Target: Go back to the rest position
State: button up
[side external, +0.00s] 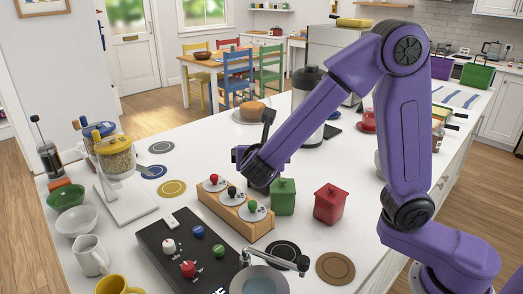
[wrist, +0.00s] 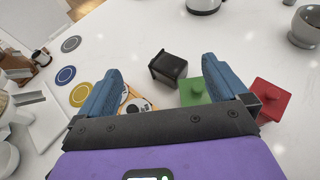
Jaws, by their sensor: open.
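My gripper (side external: 258,165) is over the counter, beside the wooden rack and the green canister (side external: 283,197). In the wrist view the two blue fingers of my gripper (wrist: 161,66) are spread wide, with nothing held between them. A black canister (wrist: 168,67) stands on the counter beyond the gap; whether it is within finger reach is unclear. In the side external view it cannot be made out clearly around the gripper. The green canister (wrist: 192,91) is partly behind the right finger, and the red canister (wrist: 271,99) is farther right. My arm is bent and reaching low across the counter.
The wooden rack (side external: 234,218) holds three round lids with coloured knobs. The red canister (side external: 330,203) stands right of the green one. A black control panel (side external: 180,250) is in front; a glass-jar grinder (side external: 117,160) and bowls are left. A tall dark-topped canister (side external: 308,95) stands behind.

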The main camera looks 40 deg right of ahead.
jog(key=s+d+f+m+g+y, duration=0.1)
jog(key=s+f+m+g+y, duration=0.2)
jog(key=s+m, duration=0.4)
jog(key=s+d+f+m+g+y, duration=0.2)
jog(key=s+m+g+y, duration=0.4)
jog(key=s, duration=1.5)
jog(key=shift+s+d+f+m+y, duration=0.25)
jog(key=shift+f+m+y, duration=0.15)
jog(key=shift+m, duration=0.3)
jog(key=shift+w, duration=0.2)
